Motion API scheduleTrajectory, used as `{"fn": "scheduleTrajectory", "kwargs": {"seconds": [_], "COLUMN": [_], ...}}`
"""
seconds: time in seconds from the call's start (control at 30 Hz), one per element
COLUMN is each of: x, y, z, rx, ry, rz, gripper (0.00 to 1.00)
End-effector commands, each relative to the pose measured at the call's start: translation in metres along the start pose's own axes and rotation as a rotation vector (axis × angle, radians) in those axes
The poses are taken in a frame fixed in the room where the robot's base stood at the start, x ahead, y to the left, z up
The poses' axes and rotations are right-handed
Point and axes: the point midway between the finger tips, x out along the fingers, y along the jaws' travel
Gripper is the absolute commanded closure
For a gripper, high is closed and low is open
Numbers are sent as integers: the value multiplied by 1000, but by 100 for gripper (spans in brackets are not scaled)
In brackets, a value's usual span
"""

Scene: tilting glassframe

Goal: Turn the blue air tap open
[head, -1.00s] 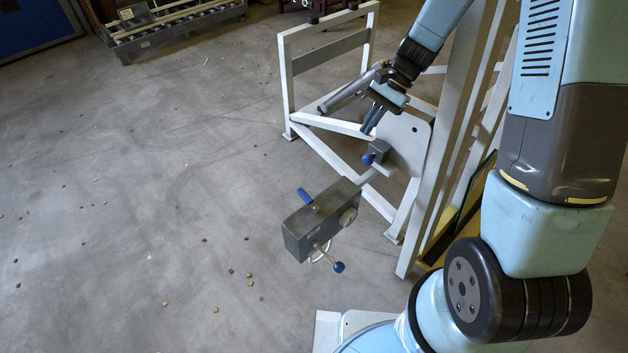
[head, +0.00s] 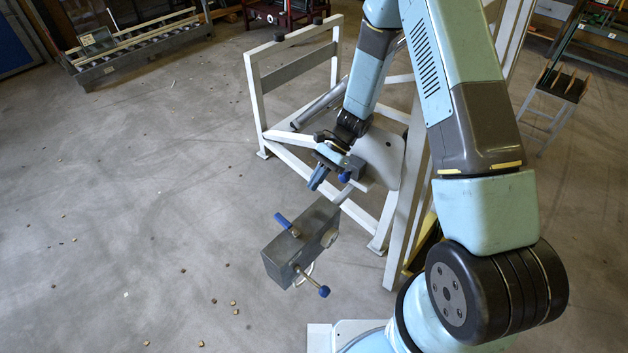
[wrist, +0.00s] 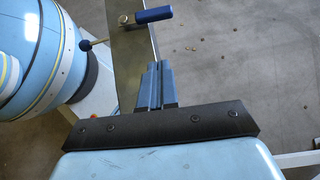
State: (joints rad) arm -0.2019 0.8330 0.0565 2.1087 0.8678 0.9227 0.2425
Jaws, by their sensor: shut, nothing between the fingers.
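The blue air tap (head: 283,220) is a short blue handle on a brass stem on top of the grey control box (head: 285,258). It also shows at the top of the wrist view (wrist: 153,15), lying roughly crosswise ahead of my fingertips. My gripper (head: 316,181) is shut and empty, above and behind the box in the head view, apart from the tap. Its two blue fingers lie together in the wrist view (wrist: 157,76).
A blue ball-ended lever (head: 323,291) sticks out of the box's near side. A blue knob (head: 344,177) sits close by my gripper on the arm carrying the box. The white frame (head: 262,110) stands behind. Floor to the left is mostly clear, with scattered small bits.

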Motion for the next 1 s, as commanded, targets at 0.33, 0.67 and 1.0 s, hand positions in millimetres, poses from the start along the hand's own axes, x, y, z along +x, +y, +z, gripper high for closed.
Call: {"fn": "scheduleTrajectory", "kwargs": {"seconds": [0.33,0.67,1.0], "x": [63,95,100], "y": [1,0,0], "z": [0,22,27], "rx": [1,-1,0], "ry": [-2,1,1], "rz": [4,2,0], "gripper": [100,100,100]}}
